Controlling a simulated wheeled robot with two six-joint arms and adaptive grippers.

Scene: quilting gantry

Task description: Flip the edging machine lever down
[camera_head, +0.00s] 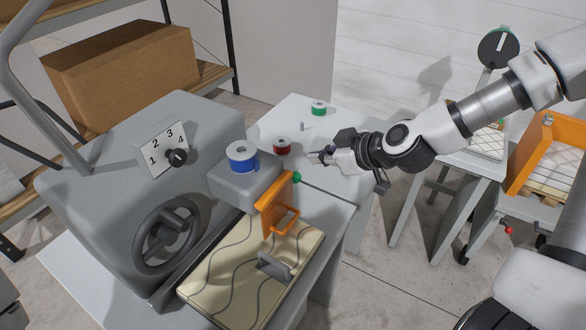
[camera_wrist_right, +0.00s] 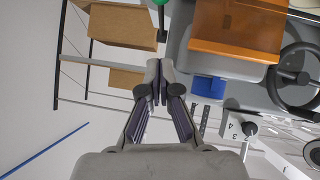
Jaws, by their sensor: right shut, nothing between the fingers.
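The grey edging machine (camera_head: 120,150) fills the left of the head view, with a handwheel (camera_head: 165,235) and a numbered dial (camera_head: 176,157). A small green knob (camera_head: 296,178), apparently the lever's tip, sits beside the orange guard (camera_head: 276,205); its shaft is mostly hidden, so I cannot tell its position. A green ball (camera_wrist_right: 160,2) shows at the top edge of the wrist view. My right gripper (camera_head: 322,155) is shut and empty, to the right of and beyond the knob, apart from it. Its closed fingers (camera_wrist_right: 160,72) show in the wrist view. My left gripper is not in view.
A blue spool (camera_head: 242,156) sits on the machine. A red spool (camera_head: 282,146) and a green spool (camera_head: 319,108) stand on the white table behind. A patterned quilt piece (camera_head: 225,285) lies under the guard. An orange-sided crate (camera_head: 552,150) stands at the right.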

